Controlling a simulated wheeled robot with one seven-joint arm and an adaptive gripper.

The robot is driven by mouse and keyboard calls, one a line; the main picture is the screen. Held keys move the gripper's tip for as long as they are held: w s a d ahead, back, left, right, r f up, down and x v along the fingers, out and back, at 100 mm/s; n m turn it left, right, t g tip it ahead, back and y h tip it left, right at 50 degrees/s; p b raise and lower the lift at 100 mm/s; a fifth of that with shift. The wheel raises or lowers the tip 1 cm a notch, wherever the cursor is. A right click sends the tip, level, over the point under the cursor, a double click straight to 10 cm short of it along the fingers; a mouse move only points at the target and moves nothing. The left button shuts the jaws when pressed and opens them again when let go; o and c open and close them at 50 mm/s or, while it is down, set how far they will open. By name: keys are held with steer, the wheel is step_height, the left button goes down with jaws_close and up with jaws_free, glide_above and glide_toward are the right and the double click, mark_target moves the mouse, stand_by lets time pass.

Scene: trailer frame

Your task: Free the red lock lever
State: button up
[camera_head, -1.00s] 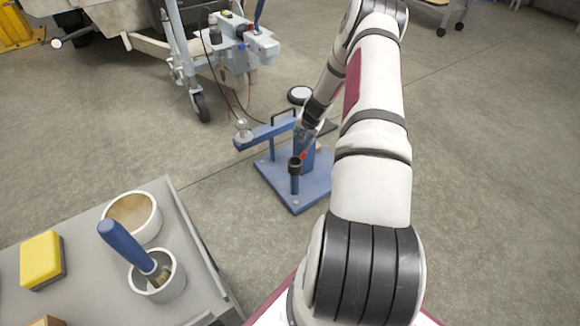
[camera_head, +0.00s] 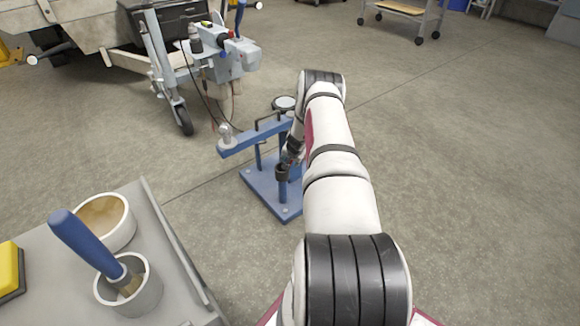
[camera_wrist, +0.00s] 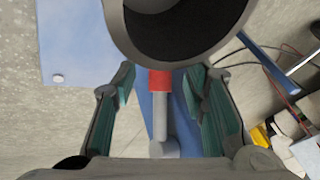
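The red lock lever (camera_wrist: 160,80) shows in the wrist view as a short red band on a grey rod, just below a large dark round cup (camera_wrist: 180,22). My gripper (camera_wrist: 160,84) is open, with one green-padded finger on each side of the lever and visible gaps. I cannot tell how deep the lever sits between the fingers. In the head view my gripper (camera_head: 290,158) is at the blue stand (camera_head: 262,192), close to the dark-topped post (camera_head: 282,174). The lever is not distinguishable there.
The blue stand's arm carries a metal ball (camera_head: 226,132). A trailer frame with a jack wheel (camera_head: 184,120) stands behind it. At lower left, a grey cart (camera_head: 165,235) holds pots, a blue-handled brush (camera_head: 90,245) and a yellow block (camera_head: 8,270). Floor at right is open.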

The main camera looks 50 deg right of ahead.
steer(key=shift+b+x, duration=0.3)
steer(key=shift+x, duration=0.7)
